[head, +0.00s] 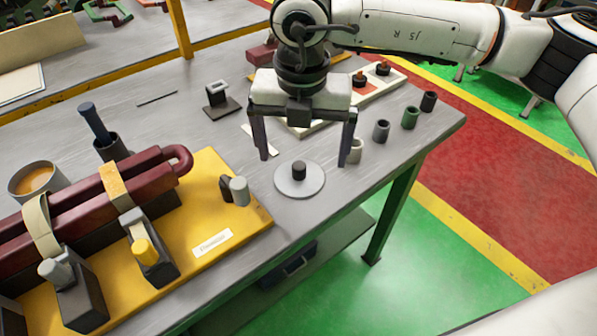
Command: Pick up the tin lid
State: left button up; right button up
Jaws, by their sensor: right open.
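The tin lid (288,183) is a light grey disc with a dark knob (299,170) at its middle. It lies flat on the grey table, right of the yellow board. My right gripper (304,160) points down with its two dark fingers spread wide. The fingers show behind and above the lid in the picture, one to each side of the knob. Nothing is between them that I can see held. How high the fingertips are above the table is hard to tell. My left gripper is not in the head view.
A yellow board (225,190) carries dark red coil bars (90,200) and clamps. An open tin (35,182) stands at the left. Several small cups, among them a green one (411,118), line the right edge. A white tray (376,88) lies behind. Table is clear in front of the lid.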

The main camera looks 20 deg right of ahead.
aim_at(299, 165)
jog(key=f, duration=0.2)
jog(key=w+f+p, duration=0.1)
jog(key=f, duration=0.2)
jog(key=shift+a, duration=0.15)
jog(key=c, duration=1.2)
jog(key=shift+c, duration=0.2)
